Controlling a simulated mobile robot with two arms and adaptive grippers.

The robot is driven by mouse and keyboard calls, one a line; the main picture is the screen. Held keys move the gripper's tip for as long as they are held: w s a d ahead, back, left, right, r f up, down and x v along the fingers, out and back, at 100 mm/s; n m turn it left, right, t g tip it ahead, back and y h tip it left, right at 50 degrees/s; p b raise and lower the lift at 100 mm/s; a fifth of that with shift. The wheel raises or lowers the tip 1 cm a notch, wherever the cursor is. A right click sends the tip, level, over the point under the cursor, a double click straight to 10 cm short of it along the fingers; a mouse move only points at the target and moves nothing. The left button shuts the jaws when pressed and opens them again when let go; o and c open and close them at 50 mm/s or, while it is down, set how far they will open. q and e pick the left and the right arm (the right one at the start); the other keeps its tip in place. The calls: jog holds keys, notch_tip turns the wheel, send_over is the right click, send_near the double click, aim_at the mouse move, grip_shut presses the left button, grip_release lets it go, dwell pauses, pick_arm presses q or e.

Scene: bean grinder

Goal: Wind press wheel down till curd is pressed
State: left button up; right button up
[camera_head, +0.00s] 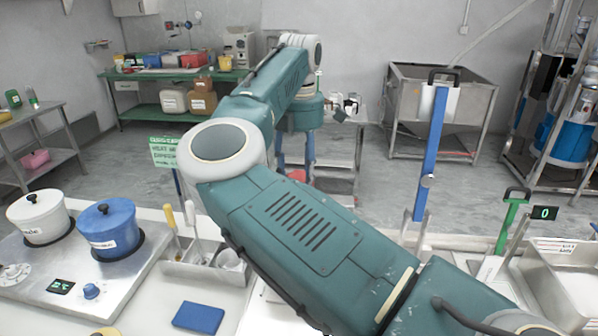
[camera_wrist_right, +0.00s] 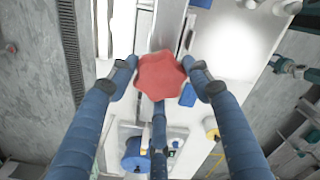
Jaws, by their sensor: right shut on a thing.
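In the head view my right gripper (camera_head: 295,168) points down beyond my teal arm. A small part of the red wheel (camera_head: 297,175) shows between its blue fingers. The press frame under the wheel is mostly hidden by my arm in the head view. I cannot make out the curd. My left gripper is not in view.
A white pot (camera_head: 38,217) and a blue pot (camera_head: 108,228) stand on a hob at left. A utensil holder (camera_head: 205,262) and a blue block (camera_head: 198,317) are near. A tall blue bar (camera_head: 432,155) and a green lever (camera_head: 511,222) stand at right.

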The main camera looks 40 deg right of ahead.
jog(key=m, duration=0.4)
jog(key=shift+d+r+m, duration=0.2)
jog(key=shift+r+m, duration=0.1)
jog(key=shift+f+m+p, duration=0.1)
jog(key=shift+m+p, duration=0.35)
jog(key=shift+m, duration=1.15)
jog(key=o, duration=1)
jog(key=shift+o, duration=0.9)
jog(key=shift+s+f, duration=0.15)
jog(key=shift+s, duration=0.05)
